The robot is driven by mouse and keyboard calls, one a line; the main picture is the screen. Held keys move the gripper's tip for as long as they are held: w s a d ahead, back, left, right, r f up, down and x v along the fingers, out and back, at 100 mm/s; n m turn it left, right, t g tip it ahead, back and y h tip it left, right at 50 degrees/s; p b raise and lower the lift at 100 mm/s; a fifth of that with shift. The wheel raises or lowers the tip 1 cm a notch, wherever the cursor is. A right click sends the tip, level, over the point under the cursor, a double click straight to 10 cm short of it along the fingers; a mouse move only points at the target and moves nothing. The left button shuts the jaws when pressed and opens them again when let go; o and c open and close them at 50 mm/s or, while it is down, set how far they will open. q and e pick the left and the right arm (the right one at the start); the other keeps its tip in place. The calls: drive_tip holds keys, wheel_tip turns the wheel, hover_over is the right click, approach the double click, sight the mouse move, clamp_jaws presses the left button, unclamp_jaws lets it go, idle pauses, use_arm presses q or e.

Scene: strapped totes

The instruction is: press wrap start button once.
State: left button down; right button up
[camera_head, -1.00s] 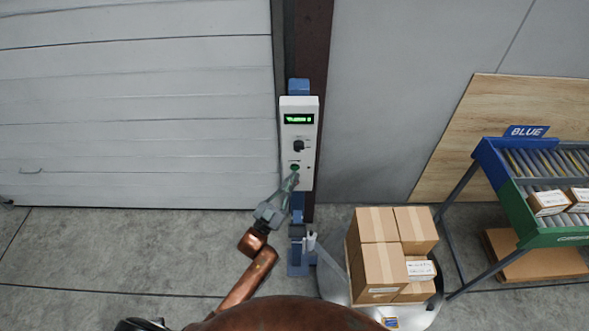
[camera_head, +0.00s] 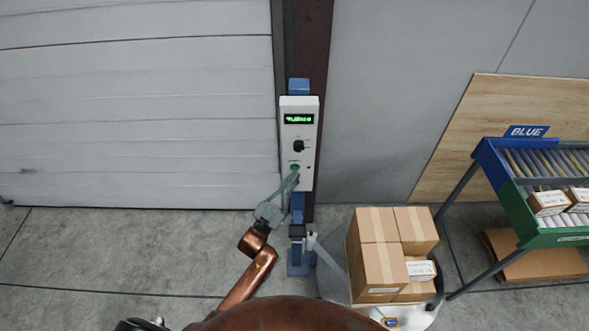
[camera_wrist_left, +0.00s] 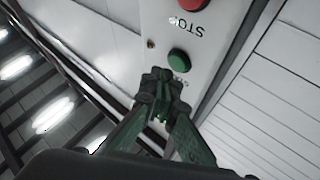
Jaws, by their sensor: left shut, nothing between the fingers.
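A white control box (camera_head: 287,130) is mounted on a post, with a green lit display (camera_head: 299,119), a black knob (camera_head: 298,146) and a green button (camera_head: 295,168) below it. The wrist view also shows the green button (camera_wrist_left: 178,59), with a red stop button (camera_wrist_left: 194,4) beyond it. My left gripper (camera_head: 293,180) is shut and empty, its fingertips just below the green button in the head view. In the wrist view the left gripper (camera_wrist_left: 160,95) points at the box and a small gap shows between tips and button. The right gripper is not in view.
Stacked cartons (camera_head: 380,265) stand on a round pale base right of the post, with a pale strip running to the post's carriage (camera_head: 310,240). A roller rack (camera_head: 510,190) with boxes stands at right. A white shutter door (camera_head: 130,110) is at left. Floor at left is clear.

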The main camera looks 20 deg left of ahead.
use_arm(q)
drive_tip(key=shift+w+a, duration=0.1)
drive_tip(key=shift+w, duration=0.25)
drive_tip(key=shift+w+a, duration=0.15)
drive_tip(key=shift+w, duration=0.2)
idle(0.7)
drive_tip(key=shift+s+d, duration=0.25)
drive_tip(key=shift+s, duration=0.5)
drive_tip(key=shift+s, duration=0.1)
drive_tip(key=s+p, duration=0.1)
drive_tip(key=s, duration=0.1)
drive_tip(key=s+d+p, duration=0.1)
drive_tip(key=s, duration=0.1)
drive_tip(key=shift+s+d, duration=0.2)
drive_tip(key=shift+s, duration=0.15)
